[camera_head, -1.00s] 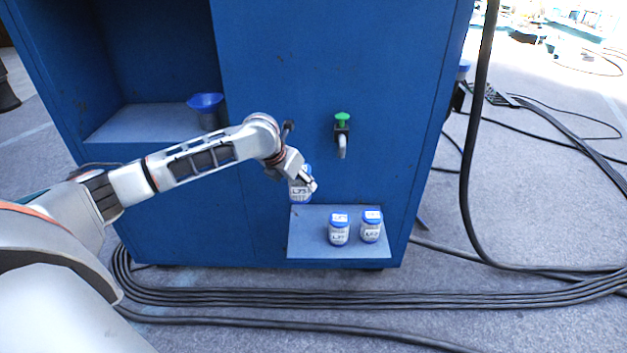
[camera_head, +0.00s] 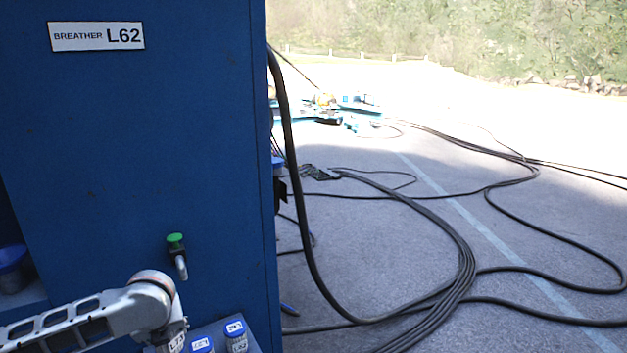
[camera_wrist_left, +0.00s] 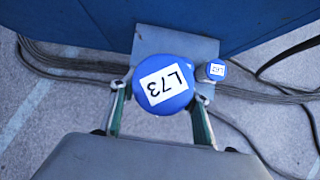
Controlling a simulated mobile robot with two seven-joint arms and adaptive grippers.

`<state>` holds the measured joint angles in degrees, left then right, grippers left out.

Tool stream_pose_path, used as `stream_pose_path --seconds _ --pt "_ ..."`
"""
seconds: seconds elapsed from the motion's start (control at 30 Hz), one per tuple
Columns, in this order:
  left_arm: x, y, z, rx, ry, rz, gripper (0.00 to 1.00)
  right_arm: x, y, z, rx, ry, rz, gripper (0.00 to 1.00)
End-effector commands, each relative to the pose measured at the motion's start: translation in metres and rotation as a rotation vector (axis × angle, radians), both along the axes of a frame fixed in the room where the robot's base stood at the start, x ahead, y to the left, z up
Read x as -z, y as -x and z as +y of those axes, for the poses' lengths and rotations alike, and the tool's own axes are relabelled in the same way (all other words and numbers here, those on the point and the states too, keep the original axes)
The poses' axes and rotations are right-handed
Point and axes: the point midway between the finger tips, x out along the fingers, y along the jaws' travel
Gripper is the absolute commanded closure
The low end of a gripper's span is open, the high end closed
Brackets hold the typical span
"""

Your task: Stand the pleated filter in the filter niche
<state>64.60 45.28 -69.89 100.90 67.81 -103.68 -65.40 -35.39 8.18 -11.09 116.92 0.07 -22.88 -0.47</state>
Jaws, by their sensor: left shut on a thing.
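My left gripper (camera_wrist_left: 162,92) is shut on a jar with a blue lid (camera_wrist_left: 165,85) labelled L73, one finger on each side of it. In the head view this jar (camera_head: 177,343) shows only partly at the bottom edge, below my left wrist. It is held above a small blue shelf (camera_wrist_left: 150,40) on the cabinet front. A jar labelled L62 (camera_wrist_left: 215,71) stands on the shelf; it also shows in the head view (camera_head: 237,335). Another blue-lidded jar (camera_head: 202,345) stands beside it. I see no pleated filter or filter niche. My right gripper is out of view.
A blue cabinet (camera_head: 130,150) bears a sign (camera_head: 97,36) reading BREATHER L62. A tap with a green knob (camera_head: 177,252) juts out above the shelf. A blue funnel-like vessel (camera_head: 12,262) sits in the recess at left. Thick black cables (camera_head: 455,265) cross the ground at right.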

Motion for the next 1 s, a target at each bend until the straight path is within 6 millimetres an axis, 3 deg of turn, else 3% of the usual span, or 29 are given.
stream_pose_path --seconds 0.67,1.0 --pt "-0.026 0.053 -0.066 -0.761 -0.003 -0.01 0.85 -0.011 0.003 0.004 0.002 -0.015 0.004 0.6" --pt "-0.055 0.1 -0.094 -1.409 0.003 -0.013 0.85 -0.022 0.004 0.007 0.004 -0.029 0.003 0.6"
